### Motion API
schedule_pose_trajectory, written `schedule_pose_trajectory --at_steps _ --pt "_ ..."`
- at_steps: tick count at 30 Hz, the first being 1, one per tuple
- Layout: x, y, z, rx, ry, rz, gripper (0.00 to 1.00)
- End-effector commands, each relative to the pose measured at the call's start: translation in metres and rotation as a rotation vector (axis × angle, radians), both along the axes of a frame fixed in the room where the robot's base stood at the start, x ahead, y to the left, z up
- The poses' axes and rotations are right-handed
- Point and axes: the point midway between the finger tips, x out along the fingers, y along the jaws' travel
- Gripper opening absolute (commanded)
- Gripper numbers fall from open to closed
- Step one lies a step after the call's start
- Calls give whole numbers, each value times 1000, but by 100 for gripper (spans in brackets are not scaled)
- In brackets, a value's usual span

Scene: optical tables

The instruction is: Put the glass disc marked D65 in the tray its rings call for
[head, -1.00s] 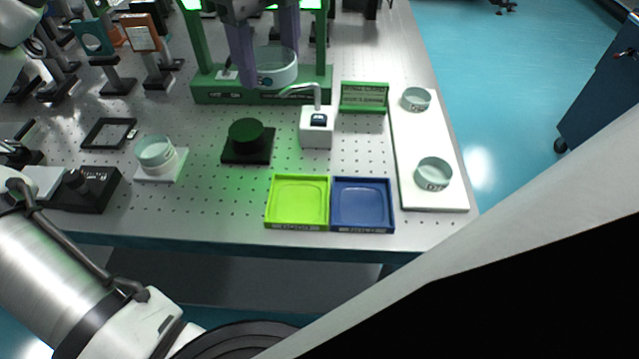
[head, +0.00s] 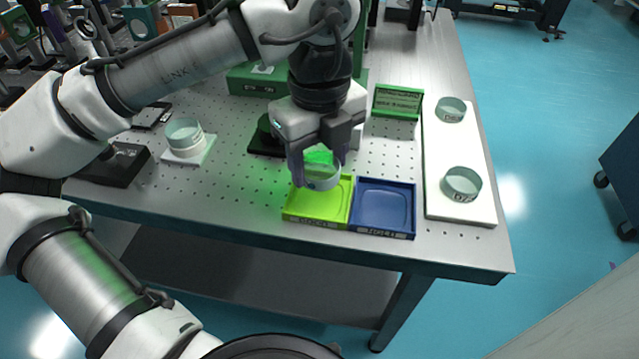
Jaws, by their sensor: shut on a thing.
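My gripper (head: 319,168) is shut on a clear glass disc (head: 322,182), one purple finger on each side of it. The disc is over the lime-green tray (head: 300,217), near its back part; I cannot tell whether it touches the tray floor. Its marking is too small to read. The blue tray (head: 384,228) stands directly right of the lime tray and is empty. Both trays carry front labels that I cannot read.
A white board (head: 462,216) at the right holds two other glass discs, a far one (head: 451,110) and a near one (head: 462,184). A green sign (head: 397,102) stands behind the trays. Another glass piece sits on a white mount (head: 186,140) at the left. The table's front edge is close to the trays.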

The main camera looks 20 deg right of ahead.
Motion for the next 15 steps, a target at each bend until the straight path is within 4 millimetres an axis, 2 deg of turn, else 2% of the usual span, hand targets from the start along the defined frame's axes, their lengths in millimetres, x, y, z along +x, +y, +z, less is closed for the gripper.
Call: schedule_pose_trajectory --at_steps 5,12,15 --pt "0 0 -12 1 0 1 26" --pt "0 0 -46 2 0 1 26" --pt "0 0 -52 0 0 0 26"
